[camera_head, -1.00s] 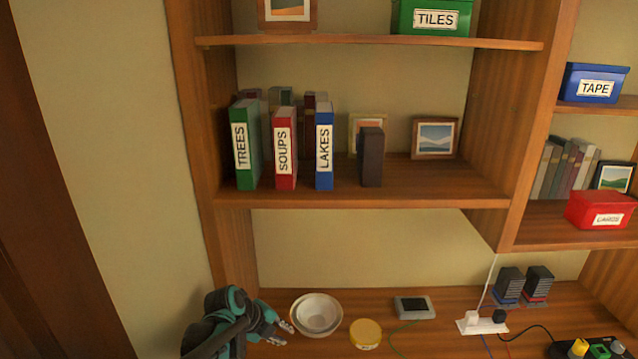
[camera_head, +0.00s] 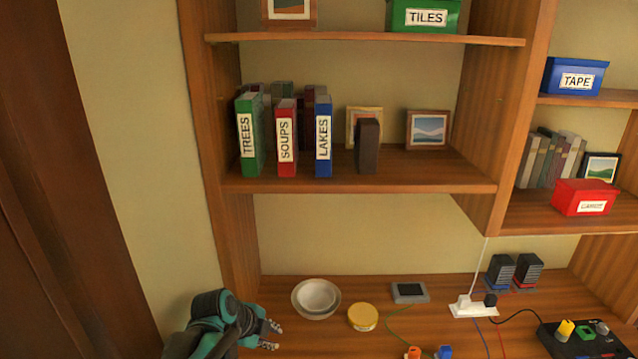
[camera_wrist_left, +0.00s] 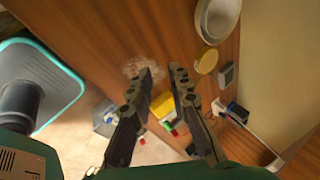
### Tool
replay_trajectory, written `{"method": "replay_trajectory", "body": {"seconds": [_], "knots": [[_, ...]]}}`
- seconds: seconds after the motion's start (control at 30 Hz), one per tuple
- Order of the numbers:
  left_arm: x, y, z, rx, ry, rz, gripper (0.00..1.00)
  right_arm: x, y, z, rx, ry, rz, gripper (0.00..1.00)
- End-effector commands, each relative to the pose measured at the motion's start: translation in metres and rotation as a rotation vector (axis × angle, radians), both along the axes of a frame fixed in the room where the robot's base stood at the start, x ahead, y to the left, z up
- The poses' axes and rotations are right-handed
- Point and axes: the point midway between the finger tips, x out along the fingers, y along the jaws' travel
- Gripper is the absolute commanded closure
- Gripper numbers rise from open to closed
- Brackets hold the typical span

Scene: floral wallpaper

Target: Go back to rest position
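My left gripper (camera_head: 275,336) is at the lower left of the head view, by the left end of the wooden desk (camera_head: 300,347). Its two fingers are apart with nothing between them. The left wrist view shows the same open fingers (camera_wrist_left: 162,72) with the desk's wood behind the tips. My right gripper is in neither view.
On the desk are white bowls (camera_head: 317,297), a yellow round tub (camera_head: 363,317), a small grey device (camera_head: 410,292) and a power strip (camera_head: 474,307) with cables. Above, the shelf holds green (camera_head: 250,135), red (camera_head: 287,138) and blue (camera_head: 324,137) binders. Bare wall lies left.

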Motion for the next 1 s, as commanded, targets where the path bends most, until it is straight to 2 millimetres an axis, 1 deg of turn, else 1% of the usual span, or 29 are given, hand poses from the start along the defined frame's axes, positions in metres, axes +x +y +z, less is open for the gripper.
{"method": "replay_trajectory", "body": {"seconds": [0.03,0.17,0.27,0.33,0.5,0.6,0.7,0.8,1.0], "knots": [[-0.010,0.002,0.005,-0.017,0.014,0.062,0.82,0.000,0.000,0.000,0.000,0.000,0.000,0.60],[-0.037,0.010,0.019,-0.084,0.058,0.284,0.82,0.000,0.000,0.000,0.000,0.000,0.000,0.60],[-0.067,0.020,0.029,-0.163,0.095,0.521,0.82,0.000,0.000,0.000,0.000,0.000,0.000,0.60],[-0.091,0.027,0.034,-0.236,0.117,0.713,0.82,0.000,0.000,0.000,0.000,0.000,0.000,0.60],[-0.143,0.045,0.036,-0.436,0.145,1.154,0.82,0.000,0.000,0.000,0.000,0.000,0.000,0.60],[-0.166,0.053,0.033,-0.549,0.150,1.357,0.82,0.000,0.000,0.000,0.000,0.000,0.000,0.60],[-0.181,0.059,0.029,-0.638,0.150,1.498,0.82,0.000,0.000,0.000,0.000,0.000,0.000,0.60],[-0.189,0.062,0.026,-0.693,0.150,1.579,0.82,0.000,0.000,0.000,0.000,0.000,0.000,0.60],[-0.191,0.064,0.026,-0.719,0.151,1.614,0.82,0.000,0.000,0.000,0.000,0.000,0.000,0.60]]}}
